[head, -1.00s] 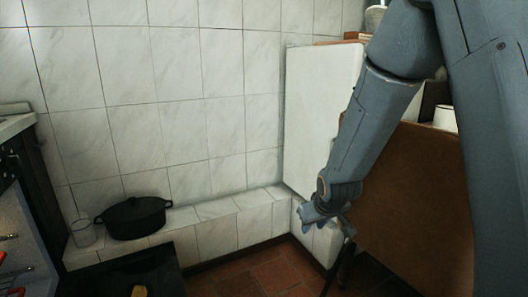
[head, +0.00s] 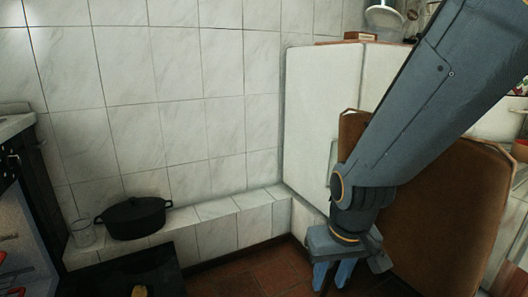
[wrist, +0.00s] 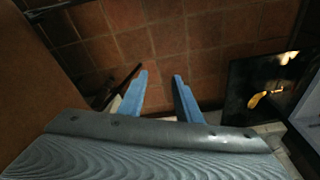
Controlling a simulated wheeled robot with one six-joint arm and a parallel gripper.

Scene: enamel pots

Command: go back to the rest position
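My gripper (head: 333,274) hangs in front of the brown chair back, pointing down over the tiled floor, in the head view. In the wrist view its two blue fingers (wrist: 158,92) are apart with only floor tiles between them, so it is open and empty. A black lidded pot (head: 134,218) stands upright on the tiled ledge (head: 222,208) at the left, well away from my gripper.
A glass (head: 83,233) stands on the ledge left of the pot. A brown chair (head: 440,210) is close behind and right of my arm. A white fridge-like cabinet (head: 318,120) stands behind. A dark surface (head: 135,275) with a yellowish item lies low at the left.

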